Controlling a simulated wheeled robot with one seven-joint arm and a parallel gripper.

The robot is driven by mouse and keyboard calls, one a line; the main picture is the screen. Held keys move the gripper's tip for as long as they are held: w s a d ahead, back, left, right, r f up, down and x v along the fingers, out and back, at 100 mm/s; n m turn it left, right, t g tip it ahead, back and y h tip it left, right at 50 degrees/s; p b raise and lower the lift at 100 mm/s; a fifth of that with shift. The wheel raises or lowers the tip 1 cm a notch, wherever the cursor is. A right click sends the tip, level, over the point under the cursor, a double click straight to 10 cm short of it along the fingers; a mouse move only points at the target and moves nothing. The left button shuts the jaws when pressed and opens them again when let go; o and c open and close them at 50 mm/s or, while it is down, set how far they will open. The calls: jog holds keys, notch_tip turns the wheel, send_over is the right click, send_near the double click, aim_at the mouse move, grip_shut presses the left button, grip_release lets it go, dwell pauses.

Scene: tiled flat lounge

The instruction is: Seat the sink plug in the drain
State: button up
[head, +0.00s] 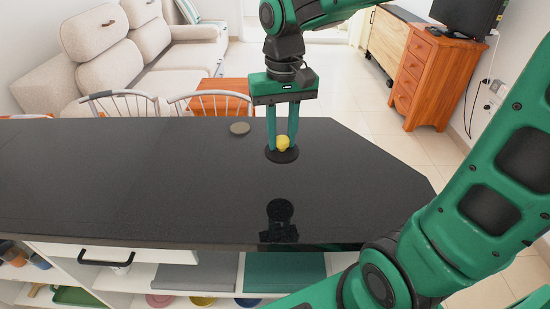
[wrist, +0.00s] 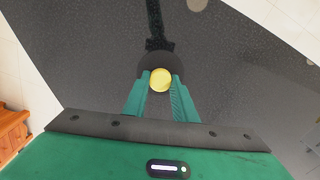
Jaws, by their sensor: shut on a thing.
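My gripper (head: 282,140) points straight down over the black counter and is shut on a small round yellow piece (head: 283,144), which I take for the sink plug. The yellow piece also shows between the fingertips in the wrist view (wrist: 160,80). A dark round disc (head: 281,156) lies around and beneath it, wider than the yellow piece; it shows in the wrist view too (wrist: 151,63). This disc looks like the drain, but I cannot tell for sure. The yellow piece is roughly over its middle. Whether it touches or sits in the disc is hidden.
A small flat grey disc (head: 240,128) lies on the counter (head: 130,180) left of and behind the gripper. The rest of the top is bare, with a glossy reflection in front. Chairs (head: 120,103) stand behind it, and shelves (head: 215,285) are below its front edge.

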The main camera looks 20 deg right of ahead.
jog(key=w+d+f, duration=0.4)
jog(key=w+d, duration=0.1)
jog(key=w+d+f, duration=0.2)
jog(key=w, duration=0.1)
jog(key=shift+d+f, duration=0.2)
jog(key=shift+f, duration=2.1)
jog(key=shift+f, duration=0.1)
jog(key=o, duration=1)
jog(key=shift+o, duration=0.2)
